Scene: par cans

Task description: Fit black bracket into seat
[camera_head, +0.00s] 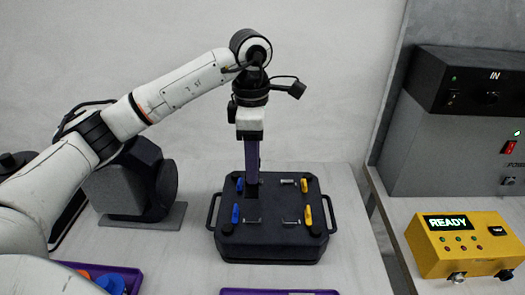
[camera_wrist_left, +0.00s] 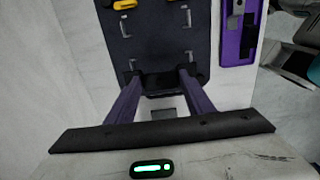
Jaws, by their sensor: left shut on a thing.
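My left gripper (camera_head: 252,183), with purple fingers, points down over the dark fixture plate (camera_head: 270,228) on the table. In the left wrist view its fingers (camera_wrist_left: 158,80) are apart with a black piece (camera_wrist_left: 158,84) between their tips, which I take to be the black bracket. It looks small and dark at the fingertips in the head view, so I cannot tell whether it touches the plate. The plate bears blue clamps (camera_head: 236,213), yellow clamps (camera_head: 308,215) and small metal pieces (camera_head: 292,221). Which spot is the seat is unclear. My right gripper is out of view.
A purple tray (camera_head: 134,274) with orange and blue parts is at lower left. Another purple tray (camera_head: 270,292) lies at the front edge; a purple tray also shows in the wrist view (camera_wrist_left: 225,50). A yellow READY box (camera_head: 432,258) and grey power unit (camera_head: 430,150) stand at right.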

